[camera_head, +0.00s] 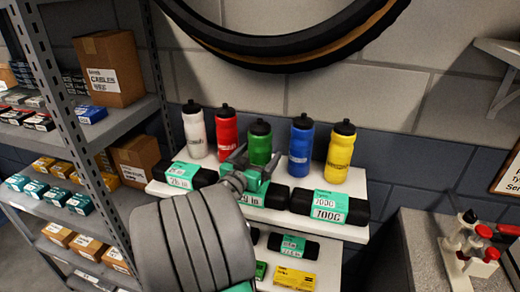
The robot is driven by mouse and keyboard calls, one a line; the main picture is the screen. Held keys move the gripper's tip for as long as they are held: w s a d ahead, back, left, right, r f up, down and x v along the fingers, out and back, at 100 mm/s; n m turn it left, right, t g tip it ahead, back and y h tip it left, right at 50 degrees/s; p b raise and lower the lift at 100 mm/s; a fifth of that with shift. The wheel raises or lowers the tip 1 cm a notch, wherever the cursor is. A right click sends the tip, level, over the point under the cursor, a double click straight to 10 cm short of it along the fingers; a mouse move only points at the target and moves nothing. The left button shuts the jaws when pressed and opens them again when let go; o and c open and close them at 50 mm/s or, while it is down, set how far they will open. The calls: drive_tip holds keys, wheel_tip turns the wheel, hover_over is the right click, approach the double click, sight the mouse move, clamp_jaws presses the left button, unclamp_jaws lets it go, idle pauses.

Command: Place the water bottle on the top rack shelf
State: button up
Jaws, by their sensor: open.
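Several water bottles with black caps stand upright in a row on the top shelf of a white rack (362,222): white (196,137), red (227,134), green (260,143), blue (301,146) and yellow (340,158). My gripper (257,164) is open and reaches in from below, over the boxed rolls and in front of the green bottle. Its fingers overlap the green bottle's lower part in the picture. I cannot tell whether they touch it. The green bottle's base is hidden by my gripper.
Black rolls with green labels (328,206) lie along the front of the top shelf. Grey metal shelving (135,125) with cartons stands close at the left. A tire (290,50) hangs above. A grey bench (430,250) with red-handled tools is at the right.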

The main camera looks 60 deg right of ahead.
drive_tip(key=shift+d, duration=0.65)
drive_tip(key=shift+c, duration=0.2)
drive_tip(key=c, duration=1.6)
drive_tip(key=shift+r, duration=0.1)
